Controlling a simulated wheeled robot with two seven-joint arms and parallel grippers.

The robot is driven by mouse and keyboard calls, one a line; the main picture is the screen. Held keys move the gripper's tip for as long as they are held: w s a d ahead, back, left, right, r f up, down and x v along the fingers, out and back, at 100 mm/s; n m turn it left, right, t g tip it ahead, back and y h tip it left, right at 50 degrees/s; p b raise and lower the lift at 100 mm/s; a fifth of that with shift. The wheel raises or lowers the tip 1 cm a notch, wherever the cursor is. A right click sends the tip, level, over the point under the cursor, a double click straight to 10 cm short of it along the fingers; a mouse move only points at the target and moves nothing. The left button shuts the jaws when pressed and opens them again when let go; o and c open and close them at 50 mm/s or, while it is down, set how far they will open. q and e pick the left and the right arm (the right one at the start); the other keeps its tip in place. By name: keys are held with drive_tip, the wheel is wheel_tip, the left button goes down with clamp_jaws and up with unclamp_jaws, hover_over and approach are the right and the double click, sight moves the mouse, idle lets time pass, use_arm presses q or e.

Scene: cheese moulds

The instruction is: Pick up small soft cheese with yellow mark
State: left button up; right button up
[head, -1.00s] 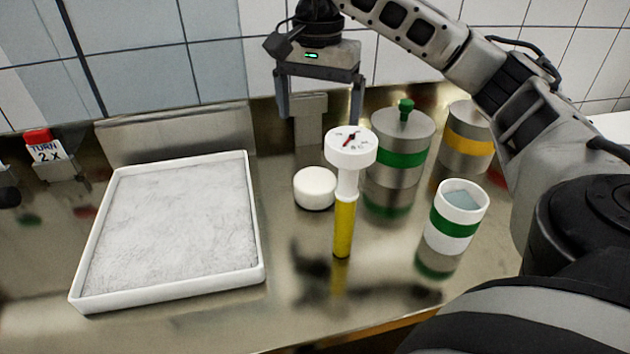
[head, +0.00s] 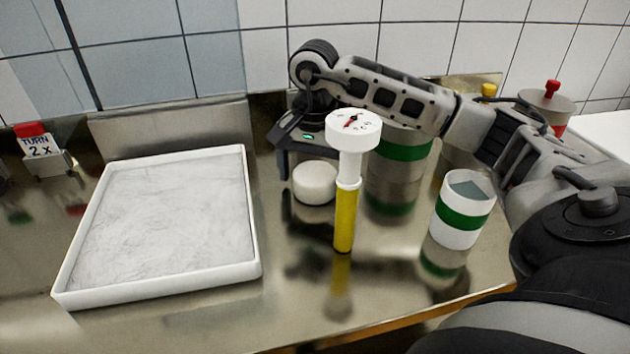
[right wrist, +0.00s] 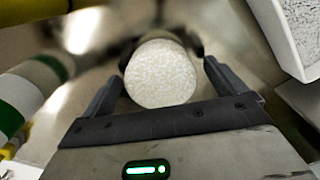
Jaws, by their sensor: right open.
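A small round white cheese (head: 315,183) lies on the steel counter, behind and left of an upright dial thermometer-like tool. I see no yellow mark on it. It also shows in the right wrist view (right wrist: 160,80), with a pale speckled top. My right gripper (head: 311,168) is open and low over the cheese, with one finger on each side of it. In the right wrist view the open fingers (right wrist: 163,68) stand left and right of the cheese, and I cannot tell whether they touch it. My left gripper is not in view.
The tool (head: 345,205) has a white dial head and yellow stem, close in front of the cheese. A green-banded cup (head: 462,222) stands right; a green-banded canister (head: 405,150) stands behind. A white-rimmed tray (head: 257,235) lies left. A "TURN 2x" sign (head: 40,147) stands far left.

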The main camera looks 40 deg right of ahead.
drive_tip(key=shift+f, duration=0.2)
drive_tip(key=c, duration=0.9)
drive_tip(key=shift+r, duration=0.15)
